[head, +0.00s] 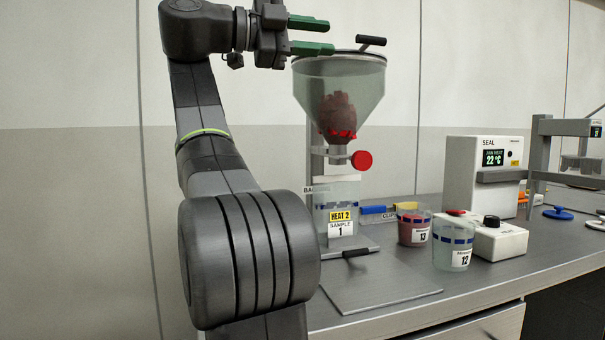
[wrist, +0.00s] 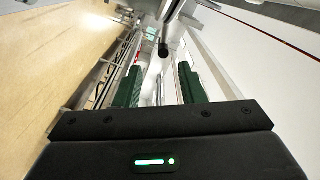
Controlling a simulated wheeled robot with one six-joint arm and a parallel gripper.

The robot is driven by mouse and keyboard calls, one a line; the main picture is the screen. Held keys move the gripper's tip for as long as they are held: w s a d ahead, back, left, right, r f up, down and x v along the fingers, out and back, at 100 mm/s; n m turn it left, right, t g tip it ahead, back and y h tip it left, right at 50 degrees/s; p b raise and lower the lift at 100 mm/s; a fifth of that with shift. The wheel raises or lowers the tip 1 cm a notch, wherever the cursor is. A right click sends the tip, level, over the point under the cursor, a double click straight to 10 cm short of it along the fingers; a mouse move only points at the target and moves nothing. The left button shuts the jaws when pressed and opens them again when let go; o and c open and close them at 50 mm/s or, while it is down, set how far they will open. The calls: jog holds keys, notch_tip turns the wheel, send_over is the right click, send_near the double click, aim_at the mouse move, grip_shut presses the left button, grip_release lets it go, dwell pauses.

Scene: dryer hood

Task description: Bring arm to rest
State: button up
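My gripper (head: 310,35) is at the top centre of the head view, level with the hopper's rim and just left of its black handle. Its two green fingers are apart with nothing between them. In the wrist view the fingers of my gripper (wrist: 158,85) are also spread and empty, with a dark rod end beyond them. My arm is raised and bent at the left of the head view. The clear hopper (head: 370,85) holds a dark red lump (head: 338,115) above a valve with a red knob (head: 362,160).
A bag (head: 343,195) labelled HEAT 2, SAMPLE 1 is under the hopper. Cup 13 (head: 414,232) with red content and cup 12 (head: 453,248) stand to its right. The SEAL unit (head: 470,165) is behind them. The bench front (head: 375,290) holds a flat plate and is otherwise clear.

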aim_at(358, 40)
jog(key=b+x, duration=0.1)
jog(key=x, duration=0.9)
jog(key=shift+d, duration=0.1)
jog(key=shift+r, duration=0.1)
